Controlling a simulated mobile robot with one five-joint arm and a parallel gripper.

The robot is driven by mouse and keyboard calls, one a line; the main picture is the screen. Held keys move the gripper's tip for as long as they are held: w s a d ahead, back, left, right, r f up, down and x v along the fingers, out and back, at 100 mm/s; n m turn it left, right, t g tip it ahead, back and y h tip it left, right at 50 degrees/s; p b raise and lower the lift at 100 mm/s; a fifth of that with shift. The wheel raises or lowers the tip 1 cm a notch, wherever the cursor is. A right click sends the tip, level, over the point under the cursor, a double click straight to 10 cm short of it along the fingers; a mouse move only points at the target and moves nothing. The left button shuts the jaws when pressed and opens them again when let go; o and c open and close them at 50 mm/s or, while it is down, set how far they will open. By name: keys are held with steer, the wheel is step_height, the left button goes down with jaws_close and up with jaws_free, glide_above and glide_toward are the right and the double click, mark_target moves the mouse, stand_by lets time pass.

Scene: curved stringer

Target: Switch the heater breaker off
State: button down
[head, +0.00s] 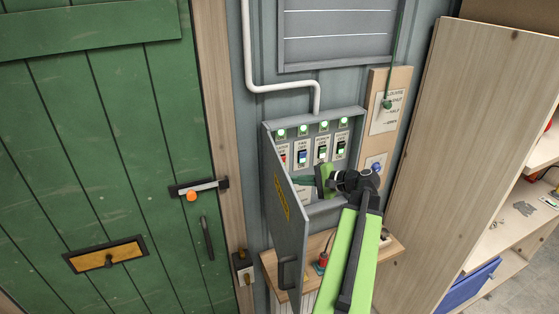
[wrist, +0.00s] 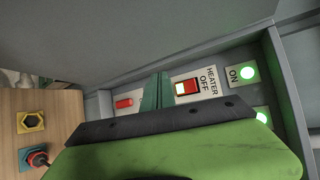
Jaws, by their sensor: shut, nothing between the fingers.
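The grey breaker box (head: 357,118) is open on the wall, with several breakers in a row. The heater breaker (wrist: 187,88) is a red rocker in a white surround, labelled HEATER and OFF. In the head view the heater breaker (head: 283,157) is at the left end, partly hidden by the door. The green ON lamp (wrist: 247,73) beside it is lit. My gripper (head: 303,181) is shut and empty, inside the box just below the breaker row. In the wrist view its teal fingertips (wrist: 157,92) appear just left of the heater rocker; contact cannot be told.
The box's grey door (head: 284,205) stands open at the left, close to my gripper. A wooden shelf (head: 388,247) is below, with a red-topped item (head: 323,259) on it. A green door (head: 95,170) is at left, a wooden cabinet (head: 455,130) at right.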

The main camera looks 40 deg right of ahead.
steer(key=shift+w+d+r+p, duration=0.15)
steer(key=shift+w+d, duration=0.35)
steer(key=shift+w, duration=0.7)
steer(key=shift+w+d+r+p, duration=0.2)
steer(key=shift+w+d, duration=0.35)
steer(key=shift+w, duration=0.7)
steer(key=shift+w+d+r+p, duration=0.15)
steer(key=shift+w+d, duration=0.35)
steer(key=shift+w, duration=0.7)
steer(key=shift+w+d, duration=0.15)
steer(key=shift+w, duration=0.2)
steer(key=shift+w+d+r, duration=0.1)
steer(key=shift+w+d, duration=0.05)
steer(key=shift+w, duration=0.15)
steer(key=shift+s, duration=0.1)
steer(key=shift+s+a, duration=0.35)
steer(key=shift+s, duration=0.3)
steer(key=shift+s+a+f+b, duration=0.15)
steer(key=shift+s+a, duration=0.15)
steer(key=shift+s, duration=0.45)
steer(key=shift+s+a+f+b, duration=0.1)
steer(key=shift+s+a, duration=0.2)
steer(key=shift+s, duration=0.5)
steer(key=shift+s+a+f+b, duration=0.15)
steer(key=shift+s+a, duration=0.15)
steer(key=shift+s, duration=0.45)
